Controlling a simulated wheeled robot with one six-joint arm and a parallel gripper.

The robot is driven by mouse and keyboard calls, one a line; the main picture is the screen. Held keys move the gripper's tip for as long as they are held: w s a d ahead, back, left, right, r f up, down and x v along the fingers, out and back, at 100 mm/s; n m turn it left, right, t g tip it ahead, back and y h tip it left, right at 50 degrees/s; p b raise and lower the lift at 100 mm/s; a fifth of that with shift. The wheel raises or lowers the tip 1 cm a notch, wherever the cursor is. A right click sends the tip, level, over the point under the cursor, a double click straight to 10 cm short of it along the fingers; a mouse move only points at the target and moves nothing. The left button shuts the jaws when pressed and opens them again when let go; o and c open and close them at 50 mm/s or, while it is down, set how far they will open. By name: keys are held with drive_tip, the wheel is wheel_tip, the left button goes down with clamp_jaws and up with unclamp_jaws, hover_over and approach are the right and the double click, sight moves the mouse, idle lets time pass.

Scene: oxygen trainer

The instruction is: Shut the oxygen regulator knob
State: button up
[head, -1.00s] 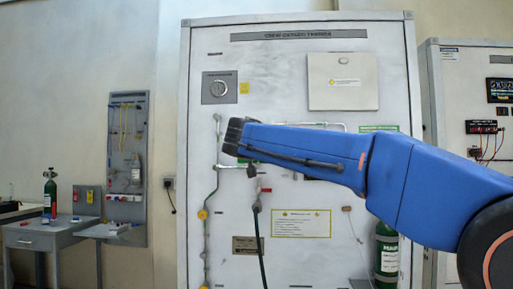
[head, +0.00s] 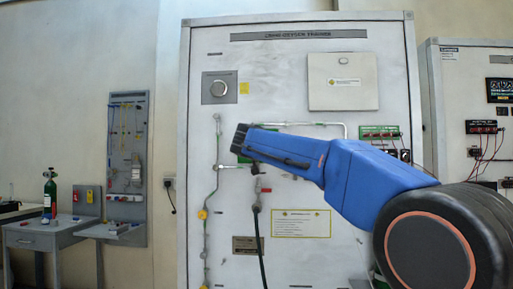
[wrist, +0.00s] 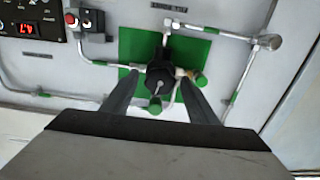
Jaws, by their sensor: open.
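The regulator knob (wrist: 159,79) is black and round with a pale pointer mark, set on pipework before a green plate (wrist: 207,57) in the wrist view. My gripper (wrist: 160,74) is open, with one dark finger on each side of the knob in the picture. I cannot tell whether the fingers touch it or how deep they reach. In the head view my gripper (head: 240,137) is at the panel front, left of its middle, and hides the knob. A bit of the green plate (head: 243,158) shows below it.
The white trainer panel (head: 290,90) carries pipes around the knob. A hose valve (head: 260,188) hangs below.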

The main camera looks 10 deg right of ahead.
drive_tip(key=c, duration=1.1)
drive_tip(key=shift+o, duration=0.2)
drive_tip(key=shift+n, duration=1.6)
drive_tip(key=o, duration=1.1)
drive_tip(key=shift+c, duration=0.2)
drive_tip(key=v, duration=1.7)
drive_tip(key=shift+s, duration=0.2)
